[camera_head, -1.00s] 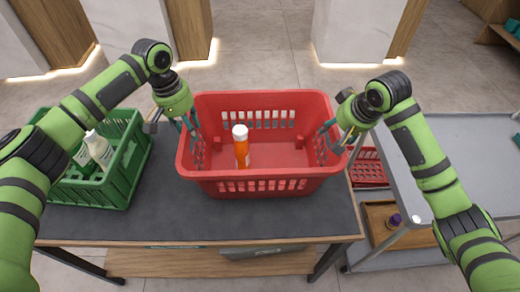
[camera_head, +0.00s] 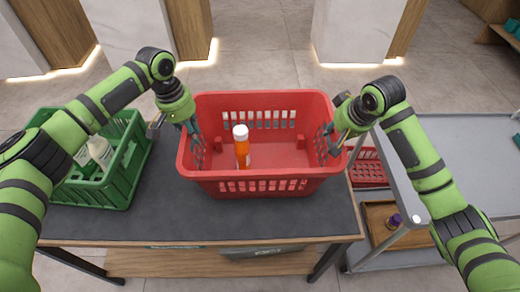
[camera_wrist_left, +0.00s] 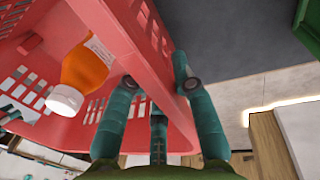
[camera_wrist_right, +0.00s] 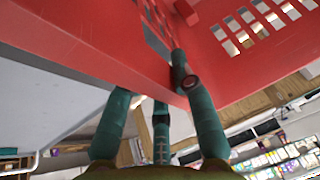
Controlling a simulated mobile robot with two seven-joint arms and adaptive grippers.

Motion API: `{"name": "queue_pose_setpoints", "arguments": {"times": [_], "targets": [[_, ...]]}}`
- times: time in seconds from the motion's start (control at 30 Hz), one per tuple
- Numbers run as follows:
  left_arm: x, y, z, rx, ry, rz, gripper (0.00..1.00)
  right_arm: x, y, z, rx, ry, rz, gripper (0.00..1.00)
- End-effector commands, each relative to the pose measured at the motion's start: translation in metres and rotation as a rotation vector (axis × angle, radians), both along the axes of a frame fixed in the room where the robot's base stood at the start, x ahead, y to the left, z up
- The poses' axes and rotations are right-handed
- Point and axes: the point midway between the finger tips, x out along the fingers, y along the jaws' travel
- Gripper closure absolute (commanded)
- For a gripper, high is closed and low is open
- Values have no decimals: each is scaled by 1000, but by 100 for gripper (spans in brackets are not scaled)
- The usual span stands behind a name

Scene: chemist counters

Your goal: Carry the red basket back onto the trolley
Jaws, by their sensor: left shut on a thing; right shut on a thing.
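The red basket (camera_head: 255,188) stands upright on the dark counter top (camera_head: 150,225), with an orange bottle with a white cap (camera_head: 242,155) upright inside it. My left gripper (camera_head: 191,128) is shut on the basket's left wall; the left wrist view shows its fingers on both sides of the red wall (camera_wrist_left: 160,60). My right gripper (camera_head: 334,134) is shut on the basket's right wall, and the right wrist view shows its fingers at that red wall (camera_wrist_right: 90,50). The grey trolley (camera_head: 470,150) stands right of the counter, its top bare near the basket.
A green basket (camera_head: 115,190) with white bottles stands on the counter left of the red basket. Another red basket (camera_head: 368,172) and a wooden tray with a purple-capped item (camera_head: 393,220) sit lower down on the trolley. The trolley has a raised near edge (camera_head: 392,165).

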Motion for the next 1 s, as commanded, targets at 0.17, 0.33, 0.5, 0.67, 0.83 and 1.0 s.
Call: {"name": "queue_pose_setpoints", "arguments": {"times": [0.17, 0.33, 0.5, 0.67, 0.83, 1.0], "targets": [[1, -4, 8, -8, -7, -4, 100, -1, 5, 5, 6, 3, 9, 100], [2, -5, 22, -10, -8, -5, 100, -1, 5, 19, 6, 3, 11, 100], [2, -6, 40, -11, -8, -5, 100, -2, 6, 37, 8, 4, 13, 100], [2, -6, 52, -12, -10, -6, 100, -2, 6, 48, 8, 3, 14, 100], [2, -7, 54, -13, -10, -7, 100, -2, 7, 50, 9, 3, 15, 100], [2, -7, 54, -14, -10, -8, 100, -2, 7, 50, 9, 3, 16, 100]]}}
